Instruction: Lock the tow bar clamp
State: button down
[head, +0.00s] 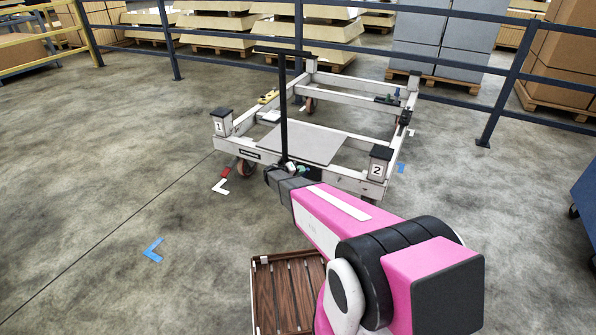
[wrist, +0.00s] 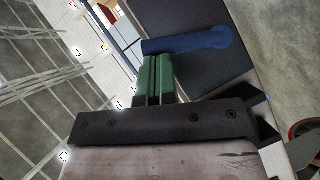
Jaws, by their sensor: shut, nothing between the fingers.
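The tow bar (head: 283,115) is a black post with a crossbar on top, standing upright at the near side of the white trolley frame (head: 335,180). Its clamp is at the foot of the bar, largely hidden by my arm in the head view. In the wrist view a blue rounded handle-like part (wrist: 190,42) lies just beyond my gripper (wrist: 155,62). Its green fingers are together, with nothing between them, and their tips are close to the blue part. I cannot tell whether they touch it. The clamp's state cannot be told.
Trolley corner posts are marked 1 (head: 221,122) and 2 (head: 378,165). A red pedal (head: 225,172) sits by the left caster. A blue railing (head: 400,65) and loaded pallets stand behind. Open floor (head: 110,130) lies left of the trolley.

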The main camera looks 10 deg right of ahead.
jog(key=s+d+f+m+t+y, duration=0.1)
jog(key=m+y, duration=0.1)
jog(key=s+d+f+m+y, duration=0.1)
jog(key=d+m+y, duration=0.1)
jog(key=s+d+f+m+t+y, duration=0.1)
jog(key=d+f+m+y, duration=0.1)
jog(key=shift+s+m+t+y, duration=0.25)
jog(key=shift+m+t+y, duration=0.05)
jog(key=shift+m+y, duration=0.1)
dwell(0.4)
jog(key=shift+d, duration=0.1)
dwell(0.4)
